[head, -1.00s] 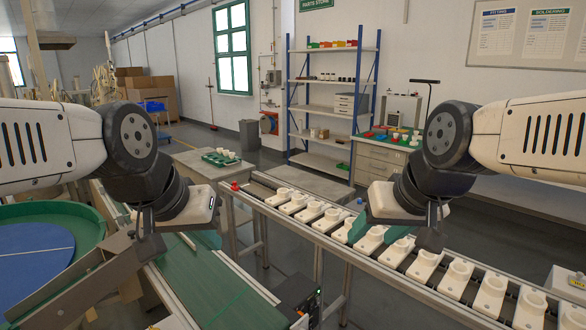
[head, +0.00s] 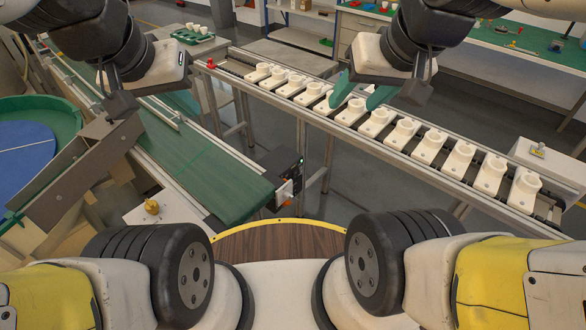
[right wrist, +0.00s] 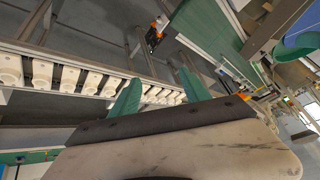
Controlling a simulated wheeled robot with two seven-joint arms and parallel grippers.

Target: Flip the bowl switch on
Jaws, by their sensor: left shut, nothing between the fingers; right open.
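The green bowl (head: 62,112) with a blue disc inside stands at the left edge of the head view. A small yellow knob (head: 152,206) sits on a pale plate right of the bowl; I cannot tell whether it is the bowl switch or how it is set. My left gripper (head: 183,104) is shut and empty above the green conveyor, well apart from the knob. My right gripper (head: 361,93) is open and empty above the row of white holders; its green fingers also show apart in the right wrist view (right wrist: 160,95).
The green conveyor belt (head: 205,168) runs between the bowl and a dark control box (head: 284,174) with a green light. A rail line with several white holders (head: 404,131) crosses to the right. A grey chute (head: 75,178) lies beside the bowl. A small box (head: 555,158) stands at far right.

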